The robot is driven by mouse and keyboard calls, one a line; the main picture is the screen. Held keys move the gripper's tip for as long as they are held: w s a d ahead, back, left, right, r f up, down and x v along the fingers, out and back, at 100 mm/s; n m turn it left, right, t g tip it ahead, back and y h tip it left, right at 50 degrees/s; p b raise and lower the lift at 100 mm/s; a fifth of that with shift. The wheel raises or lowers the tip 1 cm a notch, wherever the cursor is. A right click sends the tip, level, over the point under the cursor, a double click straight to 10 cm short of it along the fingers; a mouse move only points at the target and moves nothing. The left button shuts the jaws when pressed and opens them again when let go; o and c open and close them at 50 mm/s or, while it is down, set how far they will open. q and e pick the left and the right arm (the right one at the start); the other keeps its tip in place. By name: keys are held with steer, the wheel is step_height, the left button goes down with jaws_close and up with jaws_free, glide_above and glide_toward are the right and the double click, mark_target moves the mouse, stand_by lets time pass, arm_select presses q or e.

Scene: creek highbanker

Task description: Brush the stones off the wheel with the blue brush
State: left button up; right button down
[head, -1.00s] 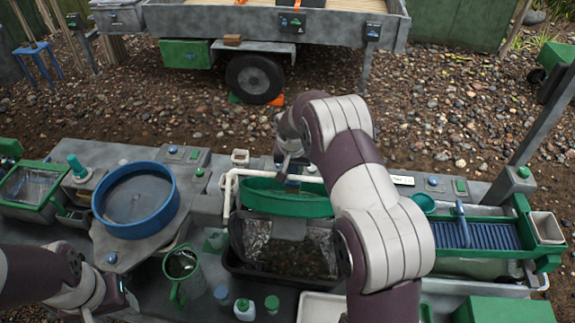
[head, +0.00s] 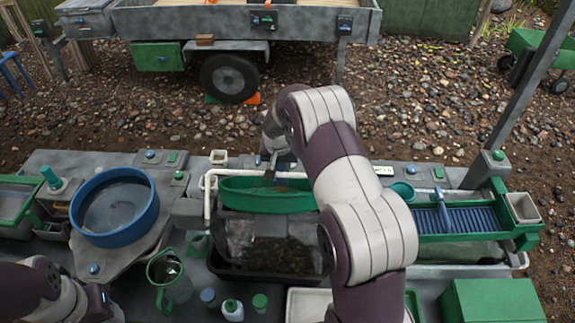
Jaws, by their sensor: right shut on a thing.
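My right gripper (head: 272,172) is above the far side of a round green pan (head: 268,198), with its arm partly hiding it. It is shut on the blue brush (head: 281,183); only a small bluish part shows, and I cannot tell whether it touches the pan. A round blue basin (head: 114,206) stands at the left of the bench. A dark trailer wheel (head: 230,77) stands on the gravel. I cannot make out which round part is the wheel with stones. My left gripper (head: 105,300) is at the lower left, its fingers unclear.
A white pipe (head: 208,195) borders the green pan, and a dark tub (head: 270,246) sits below it. A green jug (head: 168,278) and small bottles (head: 232,309) stand in front. A blue-ribbed sluice (head: 470,220) and green box (head: 492,300) are at right.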

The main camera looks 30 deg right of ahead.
steer(key=shift+w+a+b, duration=0.75)
steer(key=shift+w+a, duration=0.85)
steer(key=shift+a, duration=1)
steer(key=s+d, duration=0.4)
steer(key=d, duration=0.3)
steer(key=shift+s+d+p, duration=0.35)
steer(key=shift+d+p, duration=0.05)
steer(key=shift+p, duration=0.05)
steer(key=shift+r, duration=0.1)
steer(key=w+r+p, duration=0.1)
steer(key=w+d+r+p, duration=0.1)
steer(key=r, duration=0.1)
steer(key=w+d+r+p, duration=0.1)
steer(key=shift+w+r, duration=0.2)
steer(key=shift+r, duration=0.05)
